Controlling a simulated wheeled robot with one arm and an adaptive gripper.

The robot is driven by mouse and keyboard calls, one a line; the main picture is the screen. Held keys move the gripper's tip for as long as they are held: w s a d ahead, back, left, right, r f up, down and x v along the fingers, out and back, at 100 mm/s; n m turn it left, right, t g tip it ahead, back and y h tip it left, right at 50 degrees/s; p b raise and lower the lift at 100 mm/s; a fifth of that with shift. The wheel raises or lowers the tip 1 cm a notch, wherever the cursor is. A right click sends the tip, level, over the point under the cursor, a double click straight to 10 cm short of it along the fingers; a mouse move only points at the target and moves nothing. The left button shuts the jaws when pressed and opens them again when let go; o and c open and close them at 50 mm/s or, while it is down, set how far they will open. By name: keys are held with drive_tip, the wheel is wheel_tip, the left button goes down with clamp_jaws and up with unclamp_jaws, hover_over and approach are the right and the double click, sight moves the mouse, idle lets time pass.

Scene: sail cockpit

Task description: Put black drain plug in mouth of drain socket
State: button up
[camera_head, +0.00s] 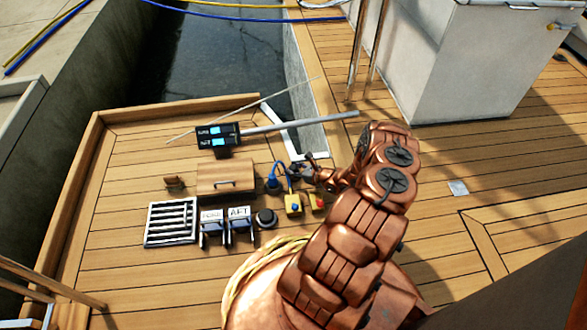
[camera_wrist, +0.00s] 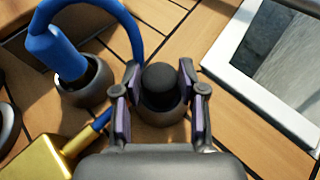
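In the wrist view the black drain plug (camera_wrist: 160,78) is a dark rounded knob between the two fingertips of my gripper (camera_wrist: 160,72). A dark grey round drain socket (camera_wrist: 160,117) shows around and below the plug, and the plug appears to be at its mouth. I cannot tell how deep the plug sits or whether both pads touch it. In the head view my gripper (camera_head: 310,163) is small, low over the deck beside the blue hose, and the plug is not clear there.
A second cup (camera_wrist: 88,92) holds a blue hose end (camera_wrist: 58,52). A yellow box (camera_wrist: 36,160) is close at lower left, and a pale-framed opening (camera_wrist: 222,55) at right. A wooden box (camera_head: 226,180), grate (camera_head: 171,222) and labelled FORE and AFT holders (camera_head: 239,226) stand left.

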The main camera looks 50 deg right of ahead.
drive_tip(key=shift+o, duration=1.2)
